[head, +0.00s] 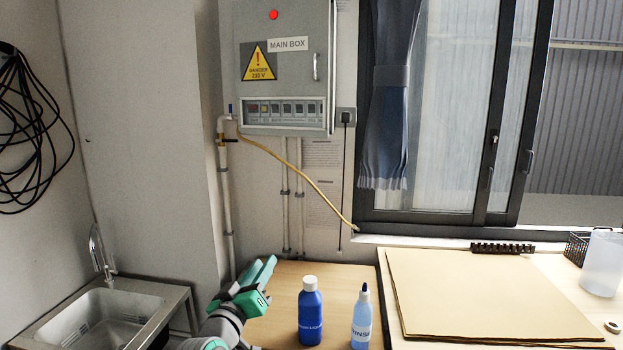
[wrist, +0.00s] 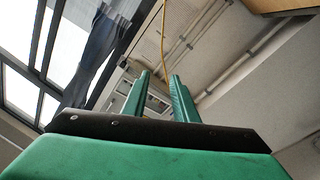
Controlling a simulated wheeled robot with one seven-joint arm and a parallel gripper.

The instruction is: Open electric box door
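The grey electric box (head: 285,95) labelled MAIN BOX hangs on the wall at the upper middle of the head view. Its door looks shut, with a small silver handle (head: 316,67) near the right edge and a row of breakers behind a window at the bottom. My green gripper (head: 262,272) is low, over the wooden table, well below the box and apart from it. In the wrist view the two green fingers (wrist: 160,82) stand apart with nothing between them. The lower part of the box (wrist: 128,98) shows beyond them, partly hidden by the fingers.
A blue bottle (head: 310,312) and a rinse bottle (head: 362,318) stand on the table (head: 278,318) right of my gripper. A sink (head: 105,318) is at the lower left. A yellow hose (head: 300,172) and pipes run below the box. A curtain (head: 388,100) hangs to its right.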

